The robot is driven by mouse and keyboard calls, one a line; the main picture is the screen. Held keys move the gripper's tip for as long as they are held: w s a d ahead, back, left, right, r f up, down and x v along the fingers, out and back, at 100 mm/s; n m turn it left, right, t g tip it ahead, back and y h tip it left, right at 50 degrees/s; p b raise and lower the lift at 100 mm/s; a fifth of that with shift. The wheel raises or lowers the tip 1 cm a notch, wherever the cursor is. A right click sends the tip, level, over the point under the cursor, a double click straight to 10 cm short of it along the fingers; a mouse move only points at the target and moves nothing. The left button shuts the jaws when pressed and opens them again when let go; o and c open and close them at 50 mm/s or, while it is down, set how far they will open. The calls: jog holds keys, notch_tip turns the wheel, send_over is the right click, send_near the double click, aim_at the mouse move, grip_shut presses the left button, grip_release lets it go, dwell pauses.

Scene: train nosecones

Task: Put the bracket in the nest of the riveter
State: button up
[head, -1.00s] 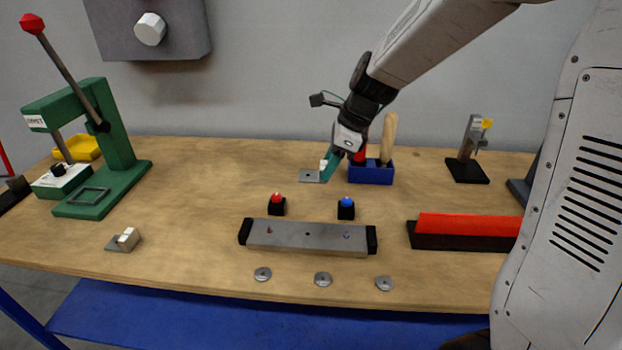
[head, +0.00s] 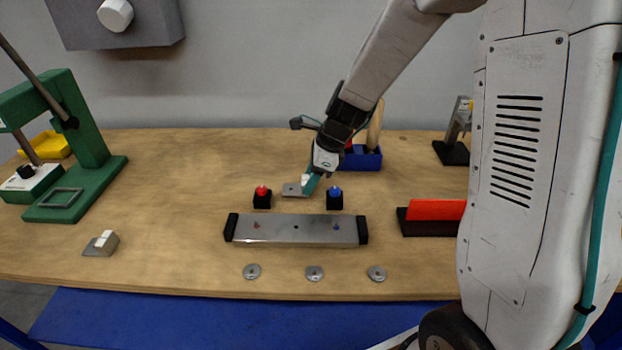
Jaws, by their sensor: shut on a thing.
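My gripper (head: 309,184) has teal fingers and is shut on a bracket (head: 292,189), a flat grey plate with a pale upright part. The bracket shows just behind and between the red and blue buttons. Whether it touches the table is hard to tell. The fingers partly cover its right end. The green riveter (head: 92,130) stands at the left of the table, its lever top cut off by the picture edge. Its nest, a square raised frame (head: 61,198), is on the base and looks empty. My gripper is well to the right of it.
A second, similar bracket (head: 101,244) lies at the front left. A red button (head: 262,196) and a blue button (head: 335,198) stand behind a metal bar fixture (head: 295,230). A blue holder (head: 361,159) is behind my gripper. The table between riveter and buttons is clear.

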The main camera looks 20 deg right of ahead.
jog(key=shift+f, duration=0.3)
jog(key=o, duration=1.1)
jog(key=shift+c, duration=0.2)
jog(key=v, duration=1.2)
jog(key=s+r+n+h, duration=0.2)
jog(key=s+r+n, duration=0.1)
jog(key=s+n, duration=0.8)
jog(key=s+r+n+h, duration=0.2)
jog(key=s+r+n, duration=0.1)
jog(key=s+n, duration=0.8)
jog(key=s, duration=0.5)
jog(key=shift+r+n+g, duration=0.25)
jog(key=shift+n+g, duration=0.05)
